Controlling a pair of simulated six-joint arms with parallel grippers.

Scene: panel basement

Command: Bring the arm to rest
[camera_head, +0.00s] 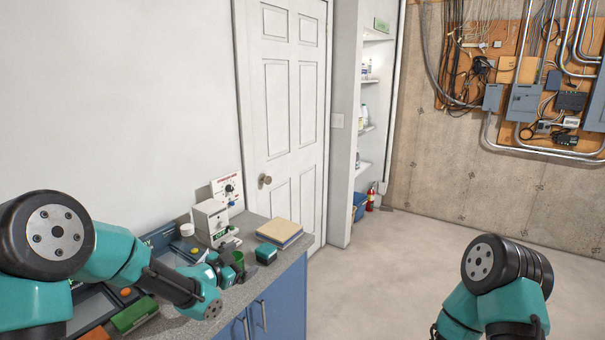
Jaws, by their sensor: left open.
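My left arm comes in from the left in the head view, with teal links and black joints. It bends over the worktop, and my left gripper (240,265) is small at its far end, low above or beside the worktop's front edge. Its jaws are open and I see nothing held between them. The wrist hides part of the worktop. Of my right arm, only teal and black links (505,285) show at the lower right. My right gripper is out of view.
The grey worktop (262,272) sits on a blue cabinet (285,300). On it stand a white device (210,220), a red-labelled panel (228,188) and a tan-topped block (279,231). Behind are a white door (288,110) and shelves. The floor (400,260) is clear between the arms.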

